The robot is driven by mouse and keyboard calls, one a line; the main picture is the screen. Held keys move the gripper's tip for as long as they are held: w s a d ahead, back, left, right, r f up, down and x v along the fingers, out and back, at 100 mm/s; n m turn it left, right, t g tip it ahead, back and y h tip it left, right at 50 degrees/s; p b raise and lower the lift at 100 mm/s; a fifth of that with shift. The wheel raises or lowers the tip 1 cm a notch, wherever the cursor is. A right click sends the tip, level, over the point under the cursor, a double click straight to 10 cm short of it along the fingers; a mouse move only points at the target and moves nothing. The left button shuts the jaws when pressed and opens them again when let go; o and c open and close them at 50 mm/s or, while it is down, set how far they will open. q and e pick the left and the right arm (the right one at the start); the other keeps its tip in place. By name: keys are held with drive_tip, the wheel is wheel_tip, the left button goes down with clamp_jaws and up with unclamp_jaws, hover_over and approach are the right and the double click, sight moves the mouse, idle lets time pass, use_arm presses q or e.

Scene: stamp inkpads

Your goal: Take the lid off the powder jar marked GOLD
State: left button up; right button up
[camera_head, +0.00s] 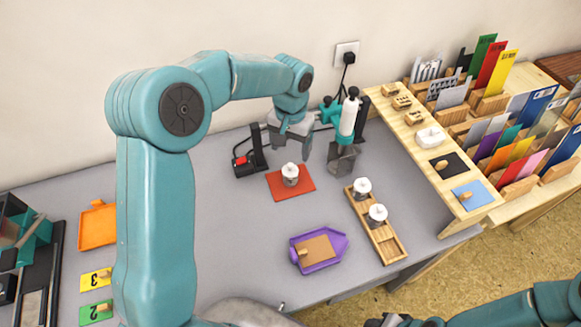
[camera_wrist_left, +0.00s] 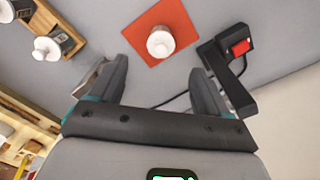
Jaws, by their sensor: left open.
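A small powder jar with a white knobbed lid (camera_head: 290,171) stands upright on a red mat (camera_head: 306,187). In the left wrist view the lid (camera_wrist_left: 160,43) shows between and beyond my fingertips. I cannot read a GOLD label on it. Two more white-lidded jars (camera_head: 362,187) (camera_head: 377,214) stand in a wooden rack (camera_head: 394,248); their markings are too small to read. My left gripper (camera_head: 293,144) is open and empty, above and behind the jar on the mat, apart from it. My right gripper (camera_head: 405,322) shows only partly at the bottom edge.
A black stand with a red switch (camera_head: 243,163) is left of the gripper. A white-and-teal tool on a stand (camera_head: 347,125) is close on its right. A purple tray (camera_head: 335,248) lies in front. The grey table (camera_head: 235,235) is clear left of it.

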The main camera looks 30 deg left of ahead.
sight(290, 165)
use_arm(q)
drive_tip(key=f, duration=0.2)
drive_tip(key=shift+s+f, duration=0.2)
drive_tip(key=shift+f, duration=0.1)
wheel_tip(290, 165, down, 5)
drive_tip(key=shift+w+a+f+p, duration=0.1)
drive_tip(key=shift+w+a+p, duration=0.05)
drive_tip(key=shift+p, duration=0.3)
drive_tip(key=c, duration=1.1)
